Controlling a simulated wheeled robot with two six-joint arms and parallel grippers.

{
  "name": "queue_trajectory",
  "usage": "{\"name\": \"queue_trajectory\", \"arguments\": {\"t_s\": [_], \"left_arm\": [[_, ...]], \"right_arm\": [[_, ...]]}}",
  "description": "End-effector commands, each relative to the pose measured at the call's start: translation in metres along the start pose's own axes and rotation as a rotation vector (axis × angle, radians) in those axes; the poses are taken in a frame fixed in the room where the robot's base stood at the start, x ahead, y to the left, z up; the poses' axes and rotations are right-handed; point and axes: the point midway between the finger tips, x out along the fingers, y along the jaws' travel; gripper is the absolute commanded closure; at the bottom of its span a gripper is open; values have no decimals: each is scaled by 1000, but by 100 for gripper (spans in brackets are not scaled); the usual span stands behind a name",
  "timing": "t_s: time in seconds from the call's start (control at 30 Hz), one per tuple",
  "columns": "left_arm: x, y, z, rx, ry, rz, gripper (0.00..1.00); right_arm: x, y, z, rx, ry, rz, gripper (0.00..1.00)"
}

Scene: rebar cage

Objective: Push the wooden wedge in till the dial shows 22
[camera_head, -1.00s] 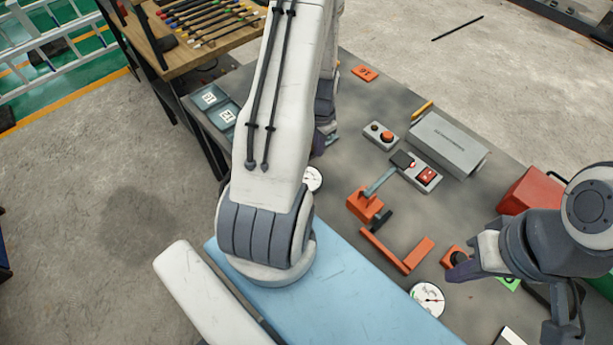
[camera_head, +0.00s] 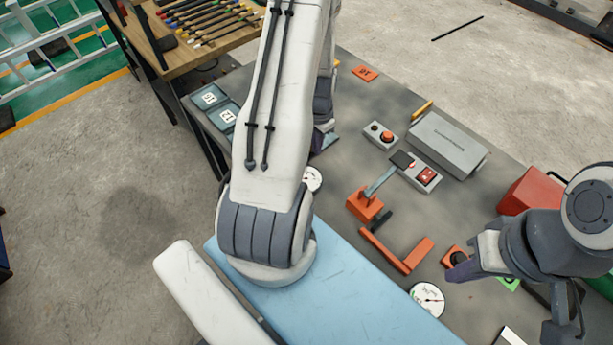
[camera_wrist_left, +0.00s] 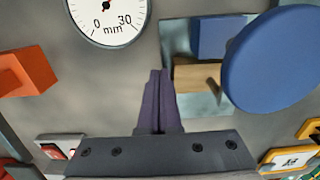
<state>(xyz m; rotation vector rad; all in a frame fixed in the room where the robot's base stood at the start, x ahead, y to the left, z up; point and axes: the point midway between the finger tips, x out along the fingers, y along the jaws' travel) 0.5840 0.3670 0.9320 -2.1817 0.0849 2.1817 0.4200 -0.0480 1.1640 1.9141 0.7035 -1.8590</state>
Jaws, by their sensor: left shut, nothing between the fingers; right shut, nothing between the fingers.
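The wooden wedge (camera_wrist_left: 198,78) shows in the left wrist view, below a blue block (camera_wrist_left: 218,36) and partly covered by a blue disc (camera_wrist_left: 275,58). My left gripper (camera_wrist_left: 160,76) is shut and empty, its fingertips just left of the wedge; I cannot tell whether they touch it. A white dial (camera_wrist_left: 105,18) marked 0, 30 and mm is cut off by the top edge, so its reading is unclear. In the head view my left gripper (camera_head: 324,140) and the dial (camera_head: 313,179) are partly hidden by my left arm, which hides the wedge. My right gripper (camera_head: 456,272) is shut and empty.
An orange clamp (camera_head: 364,205), an orange bracket (camera_head: 399,250), a red switch box (camera_head: 424,175), a button box (camera_head: 381,135) and a grey box (camera_head: 448,146) stand on the grey table. A second dial (camera_head: 428,298) lies near my right gripper. An orange block (camera_wrist_left: 25,70) is left of my left fingers.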

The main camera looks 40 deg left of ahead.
Motion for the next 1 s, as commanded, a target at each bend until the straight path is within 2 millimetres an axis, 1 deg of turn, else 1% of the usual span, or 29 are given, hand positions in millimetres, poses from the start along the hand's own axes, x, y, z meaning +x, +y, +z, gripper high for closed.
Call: {"name": "queue_trajectory", "arguments": {"t_s": [1.0], "left_arm": [[0, -7, -1, 0, 1, -1, 100]], "right_arm": [[-1, 0, 0, 0, 0, 0, 100]]}}
